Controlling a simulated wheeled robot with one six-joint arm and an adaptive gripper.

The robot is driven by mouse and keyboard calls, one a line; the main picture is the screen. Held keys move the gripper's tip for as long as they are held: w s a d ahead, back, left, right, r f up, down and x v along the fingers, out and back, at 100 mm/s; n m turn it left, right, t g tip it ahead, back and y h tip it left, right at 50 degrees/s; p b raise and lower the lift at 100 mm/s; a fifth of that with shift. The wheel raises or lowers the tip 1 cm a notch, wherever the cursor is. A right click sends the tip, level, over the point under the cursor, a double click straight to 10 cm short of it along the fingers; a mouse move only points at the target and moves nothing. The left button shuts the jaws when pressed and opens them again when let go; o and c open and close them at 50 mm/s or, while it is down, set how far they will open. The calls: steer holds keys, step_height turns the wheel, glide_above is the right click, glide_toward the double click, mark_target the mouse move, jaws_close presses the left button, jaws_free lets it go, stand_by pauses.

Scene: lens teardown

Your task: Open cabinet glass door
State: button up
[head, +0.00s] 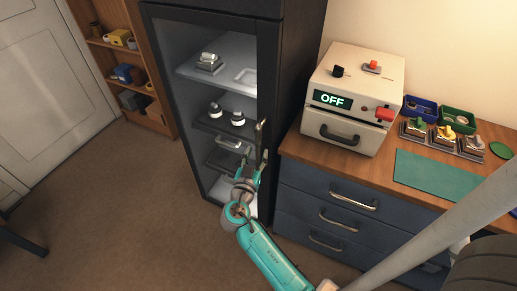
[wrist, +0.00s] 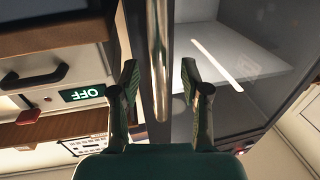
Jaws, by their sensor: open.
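The dark cabinet's glass door (head: 222,95) faces me in the head view and looks closed. The glass also shows in the wrist view (wrist: 250,55), with a pale shelf behind it. The door's upright metal handle (wrist: 157,60) lies between my open fingers in the wrist view, seemingly untouched by either one. My gripper (wrist: 160,85) is open. In the head view my gripper (head: 258,165) is at the right edge of the door, around the handle (head: 260,135), and my arm hides the lower part of the door.
A cream box with an OFF display (head: 332,99) stands on the wooden counter right of the cabinet. Blue drawers (head: 330,200) with handles sit below it, close to my gripper. The floor before the cabinet (head: 120,220) is clear.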

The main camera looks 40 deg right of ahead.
steer(key=shift+x, duration=1.45)
jaws_close()
